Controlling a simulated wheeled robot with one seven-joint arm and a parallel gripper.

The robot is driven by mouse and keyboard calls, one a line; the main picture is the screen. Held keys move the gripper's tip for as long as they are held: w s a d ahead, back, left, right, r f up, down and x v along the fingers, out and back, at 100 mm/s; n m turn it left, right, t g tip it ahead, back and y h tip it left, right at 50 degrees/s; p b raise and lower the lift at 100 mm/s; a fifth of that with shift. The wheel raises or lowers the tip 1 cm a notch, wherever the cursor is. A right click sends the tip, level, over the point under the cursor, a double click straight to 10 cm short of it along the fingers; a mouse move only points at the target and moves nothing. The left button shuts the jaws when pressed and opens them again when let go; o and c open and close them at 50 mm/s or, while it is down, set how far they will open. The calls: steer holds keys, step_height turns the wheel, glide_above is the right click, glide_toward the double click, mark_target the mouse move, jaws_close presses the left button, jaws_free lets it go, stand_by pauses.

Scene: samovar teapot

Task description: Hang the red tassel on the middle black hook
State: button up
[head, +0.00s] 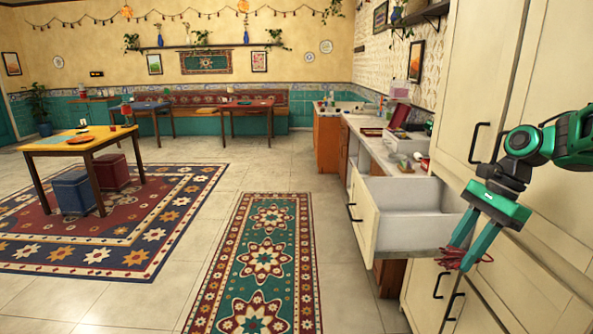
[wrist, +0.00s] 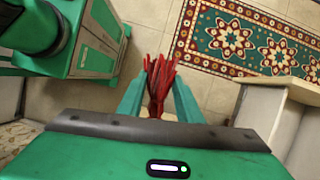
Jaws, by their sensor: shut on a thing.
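The red tassel (wrist: 160,80) is a bundle of red strands between the two green fingers of my gripper (wrist: 158,95) in the wrist view. My gripper is shut on it, and the strands fan out past the fingertips. In the head view, my gripper (head: 467,258) is at the right, pointing down, with the tassel (head: 455,260) at its tips, in front of the cream cabinets. I cannot make out a row of black hooks in either view. Black curved handles show on the cabinet doors.
An open white drawer (head: 405,205) juts out left of my gripper, below a cluttered counter (head: 388,150). Tall cream cabinets (head: 475,85) stand close behind my arm. A green patterned runner (head: 262,268) lies on the clear floor. A table (head: 75,143) with stools stands far left.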

steer(key=shift+w+f+n, duration=0.2)
steer(key=shift+f+n, duration=0.1)
steer(key=shift+f, duration=0.05)
steer(key=w+a+f+n+g+h, duration=0.1)
steer(key=w+a+f+n, duration=0.1)
steer(key=f+n, duration=0.3)
steer(key=w+a+f+n+g+h, duration=0.1)
steer(key=w+f+n, duration=0.3)
steer(key=f, duration=0.9)
steer(key=w+a+f+n+g+h, duration=0.1)
steer(key=w+a+f+n+h, duration=0.1)
steer(key=f+n, duration=0.4)
step_height(320, 180, down, 3)
steer(key=shift+w+a+f+n+g+h, duration=0.15)
steer(key=shift+w+a+n+g+h, duration=0.15)
steer(key=shift+w+a+n+g, duration=0.25)
steer(key=shift+s+a, duration=0.1)
steer(key=shift+a, duration=0.05)
